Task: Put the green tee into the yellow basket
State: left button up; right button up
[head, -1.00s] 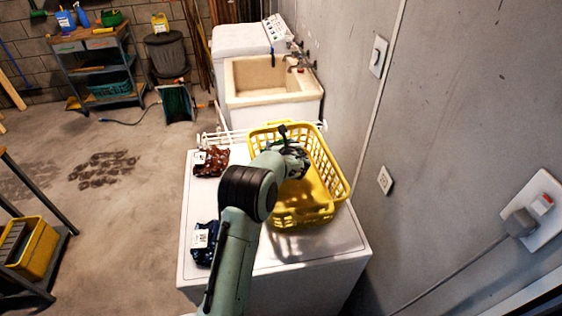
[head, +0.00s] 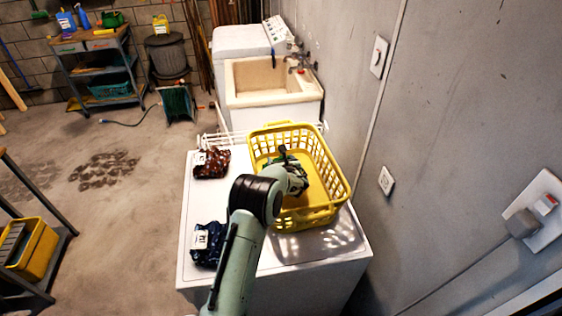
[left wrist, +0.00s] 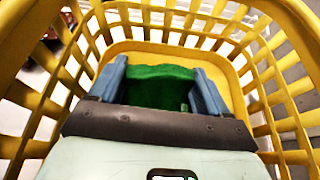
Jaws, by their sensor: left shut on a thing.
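The yellow basket (head: 341,188) stands on the white machine top against the wall. My left gripper (head: 284,158) reaches down inside it, within its walls. In the left wrist view the two blue fingers (left wrist: 160,88) are shut on the green tee (left wrist: 160,72), and the yellow basket walls (left wrist: 22,75) surround them. In the head view only a little of the green tee (head: 282,151) shows beside the gripper. Whether the tee touches the basket floor I cannot tell. My right gripper is not in view.
A brown patterned folded cloth (head: 211,163) and a dark blue folded cloth (head: 207,244) lie on the white machine top (head: 285,258), left of the basket. A sink (head: 265,78) stands behind. The grey wall (head: 450,120) is close on the right.

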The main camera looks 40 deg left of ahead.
pick_arm(q)
jog(key=o, duration=1.3)
jog(key=shift+s, duration=0.1)
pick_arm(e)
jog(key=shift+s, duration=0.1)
pick_arm(q)
jog(key=shift+s+d+r, duration=0.1)
jog(key=shift+d+r, duration=0.05)
jog(key=shift+r, duration=0.1)
jog(key=v, duration=0.1)
jog(key=b+v, duration=0.1)
jog(key=v, duration=0.1)
jog(key=b+v, duration=0.1)
jog(key=shift+s+d+f, duration=0.15)
jog(key=shift+d+f, duration=0.05)
jog(key=shift+d, duration=0.2)
jog(key=shift+r+b+v, duration=0.15)
jog(key=shift+b+v, duration=0.15)
jog(key=shift+v, duration=1.45)
jog(key=shift+r+b+v, duration=0.15)
jog(key=shift+b+v, duration=0.1)
jog(key=shift+v, duration=1.55)
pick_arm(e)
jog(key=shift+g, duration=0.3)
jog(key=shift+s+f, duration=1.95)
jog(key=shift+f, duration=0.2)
pick_arm(q)
jog(key=shift+a, duration=0.2)
